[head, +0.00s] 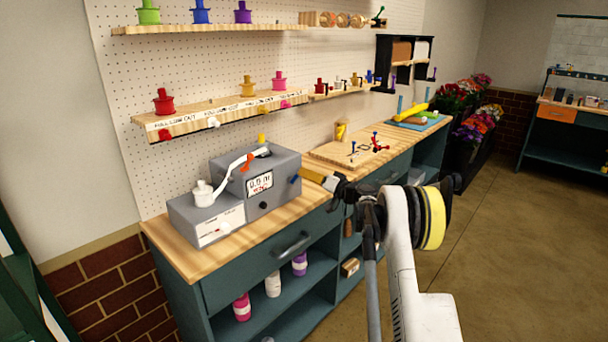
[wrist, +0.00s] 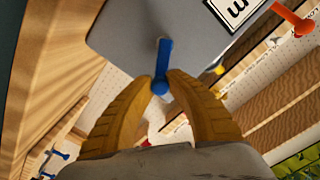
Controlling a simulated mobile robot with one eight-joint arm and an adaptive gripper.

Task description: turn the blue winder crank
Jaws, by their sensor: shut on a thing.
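The winder is a grey box (head: 262,188) with a small display, standing on the wooden counter. Its blue crank (wrist: 164,62) sticks out from the grey side face in the wrist view. The crank also shows as a small blue spot (head: 295,179) at the box's right side in the head view. My gripper (wrist: 160,84) has its yellow fingers shut on the knob end of the blue crank. The head view shows my gripper (head: 322,180) reaching the box from the right. An orange-red crank (wrist: 292,20) sits near the display, apart from my fingers.
A lower grey unit with a white spool (head: 203,193) stands left of the winder. A wooden board (head: 338,153) with small hooks lies farther back on the counter (head: 190,262). Spools stand on the shelf (head: 225,116) above. Open floor lies to the right.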

